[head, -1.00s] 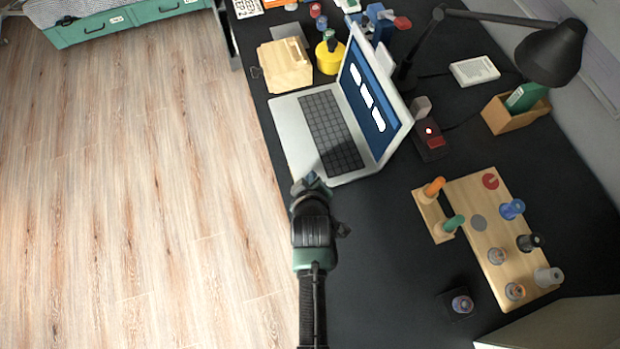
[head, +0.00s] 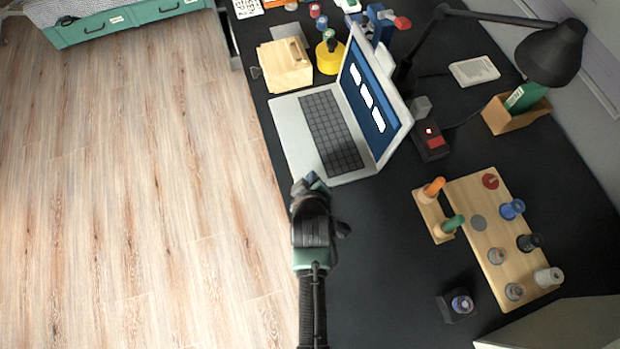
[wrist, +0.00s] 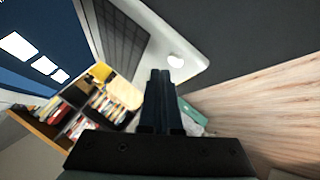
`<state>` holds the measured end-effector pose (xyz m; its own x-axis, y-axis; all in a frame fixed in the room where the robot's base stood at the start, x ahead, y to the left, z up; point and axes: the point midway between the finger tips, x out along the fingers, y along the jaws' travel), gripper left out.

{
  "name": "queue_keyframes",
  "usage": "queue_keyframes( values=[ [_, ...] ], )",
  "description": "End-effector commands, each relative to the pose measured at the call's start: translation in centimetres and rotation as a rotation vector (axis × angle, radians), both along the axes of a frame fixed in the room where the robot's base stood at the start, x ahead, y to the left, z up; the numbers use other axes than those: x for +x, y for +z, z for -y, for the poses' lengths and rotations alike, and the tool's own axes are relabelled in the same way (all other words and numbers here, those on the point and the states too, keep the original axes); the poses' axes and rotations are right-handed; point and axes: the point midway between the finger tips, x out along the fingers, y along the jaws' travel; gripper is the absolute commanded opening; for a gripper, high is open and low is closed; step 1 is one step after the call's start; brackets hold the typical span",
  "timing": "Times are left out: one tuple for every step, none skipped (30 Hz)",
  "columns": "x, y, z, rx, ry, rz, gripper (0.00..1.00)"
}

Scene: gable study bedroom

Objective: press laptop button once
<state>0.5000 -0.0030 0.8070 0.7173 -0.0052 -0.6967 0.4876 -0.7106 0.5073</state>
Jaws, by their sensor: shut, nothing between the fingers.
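The open silver laptop (head: 290,122) stands on the black desk, with its dark keyboard and a lit blue screen with white blocks. In the wrist view, its pale palm rest (wrist: 190,40) carries a small white rounded button (wrist: 175,61). My gripper (head: 312,180) is at the laptop's near left corner and hides that corner in the head view. In the wrist view, the dark fingers of my gripper (wrist: 160,74) are together and empty, with their tips just beside and below the button. I cannot tell whether they touch it.
A wooden board with several pegs (head: 465,185) lies right of the laptop. A black box with a red switch (head: 434,142) stands behind the screen. A black lamp (head: 550,52) overhangs the right side. A wooden box (head: 285,66) and yellow container (head: 329,58) stand beyond the laptop.

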Motion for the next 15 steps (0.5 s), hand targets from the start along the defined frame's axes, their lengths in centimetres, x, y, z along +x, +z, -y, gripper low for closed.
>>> queue_keyframes(
  values=[
    [0.00,0.00,0.00,0.000,0.000,0.000,0.00],
    [0.00,0.00,0.00,0.000,0.000,0.000,0.00],
    [0.00,0.00,0.00,0.000,0.000,0.000,0.00],
    [0.00,0.00,0.00,0.000,0.000,0.000,0.00],
    [0.00,-0.02,0.00,0.000,0.000,0.000,0.00],
    [0.00,-0.06,0.00,0.000,0.000,0.000,0.00],
    [0.00,-0.13,0.01,0.000,0.000,0.000,0.00],
    [0.00,-0.22,0.00,0.000,0.000,0.000,0.00],
    [0.00,-0.36,0.00,0.000,0.000,0.000,0.00],
    [0.00,-0.47,0.00,0.000,0.000,0.000,0.00],
    [0.01,-0.60,0.00,0.000,0.000,0.000,0.00],
    [0.01,-0.74,0.00,0.000,0.000,0.000,0.00],
    [0.00,-0.83,0.00,0.000,0.000,0.000,0.00],
    [0.01,-0.88,0.00,0.000,0.000,0.000,0.00],
    [0.02,-0.90,0.00,0.000,0.000,0.000,0.00]
  ],
)
